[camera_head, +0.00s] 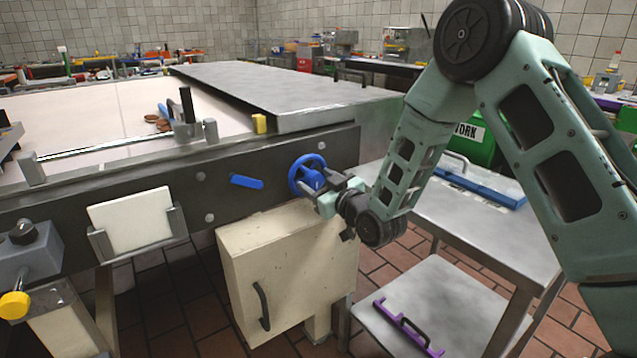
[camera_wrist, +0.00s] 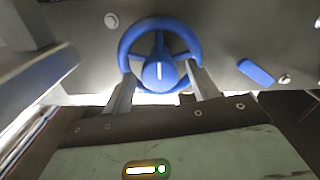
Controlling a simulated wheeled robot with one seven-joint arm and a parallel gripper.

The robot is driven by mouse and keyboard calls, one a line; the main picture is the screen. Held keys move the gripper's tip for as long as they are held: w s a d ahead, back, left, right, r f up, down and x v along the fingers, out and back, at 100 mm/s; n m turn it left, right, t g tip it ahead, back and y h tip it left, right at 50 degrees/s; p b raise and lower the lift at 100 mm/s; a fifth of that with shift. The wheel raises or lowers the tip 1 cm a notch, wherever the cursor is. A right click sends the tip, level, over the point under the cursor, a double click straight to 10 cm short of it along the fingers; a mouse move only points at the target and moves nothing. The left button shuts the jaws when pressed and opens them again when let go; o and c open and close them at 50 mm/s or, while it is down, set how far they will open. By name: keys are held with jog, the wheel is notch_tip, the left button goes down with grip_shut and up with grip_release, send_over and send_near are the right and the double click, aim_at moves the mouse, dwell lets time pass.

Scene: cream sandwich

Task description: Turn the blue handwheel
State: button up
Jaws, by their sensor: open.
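The blue handwheel (camera_head: 307,174) is mounted on the dark front panel of the conveyor machine, near its right end. In the wrist view the handwheel (camera_wrist: 159,50) shows its round rim and a central hub with a pale line on it. My gripper (camera_head: 322,190) is at the handwheel, in front of its lower right side. In the wrist view the open fingers of my gripper (camera_wrist: 160,80) reach the lower left and lower right of the rim, with the hub between them. I cannot tell whether the fingertips touch the rim.
A blue lever (camera_head: 246,181) sticks out of the panel left of the wheel. A cream cabinet (camera_head: 285,270) stands below the wheel.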

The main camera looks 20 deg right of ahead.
jog(key=c, duration=1)
jog(key=shift+m, duration=0.4)
